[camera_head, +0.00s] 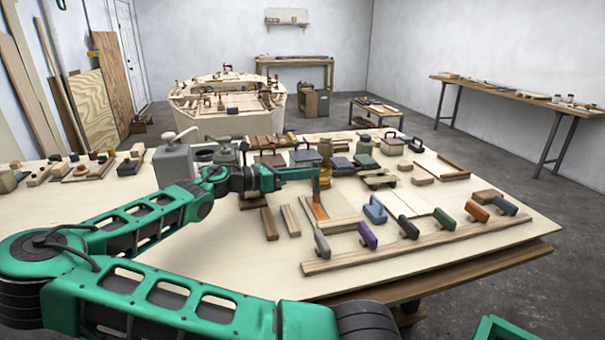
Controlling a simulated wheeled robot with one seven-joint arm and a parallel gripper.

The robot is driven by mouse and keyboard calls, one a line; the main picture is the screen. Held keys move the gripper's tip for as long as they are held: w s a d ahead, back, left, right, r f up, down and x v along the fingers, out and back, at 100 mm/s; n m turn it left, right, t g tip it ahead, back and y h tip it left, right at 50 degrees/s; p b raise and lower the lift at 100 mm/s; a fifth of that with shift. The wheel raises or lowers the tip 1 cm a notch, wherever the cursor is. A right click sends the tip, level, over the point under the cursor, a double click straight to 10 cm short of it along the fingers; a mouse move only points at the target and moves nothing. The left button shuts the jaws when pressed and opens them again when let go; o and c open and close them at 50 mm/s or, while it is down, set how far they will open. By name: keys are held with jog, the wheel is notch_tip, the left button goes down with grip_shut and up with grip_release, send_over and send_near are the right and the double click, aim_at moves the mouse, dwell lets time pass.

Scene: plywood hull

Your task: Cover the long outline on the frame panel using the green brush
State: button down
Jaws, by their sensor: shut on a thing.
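My gripper (312,174) reaches over the table from the left. It is shut on a narrow upright brush-like tool (316,187) with a greenish upper part. An orange-brown patch (318,210) shows just below it; I cannot tell whether it is the tool's lower end or a mark on the panel. Pale panels (345,206) with thin wooden strips lie under and right of the gripper. A long outline cannot be made out clearly at this size. Whether the tool touches the panel cannot be told.
A long wooden rail (420,243) near the front edge bears several coloured-handled tools, among them a purple one (367,235) and a green one (444,219). Jars, blocks and a grey pump bottle (173,162) crowd the table's back and left. The front right corner is bare.

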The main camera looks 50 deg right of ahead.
jog(key=shift+f, duration=0.5)
dwell(0.3)
jog(key=shift+w+d, duration=0.1)
jog(key=shift+w+d, duration=0.4)
jog(key=shift+w, duration=0.3)
jog(key=shift+s+a+f, duration=0.4)
jog(key=shift+s, duration=0.1)
jog(key=shift+w+d, duration=0.1)
jog(key=shift+w, duration=0.05)
jog(key=shift+w+r, duration=0.1)
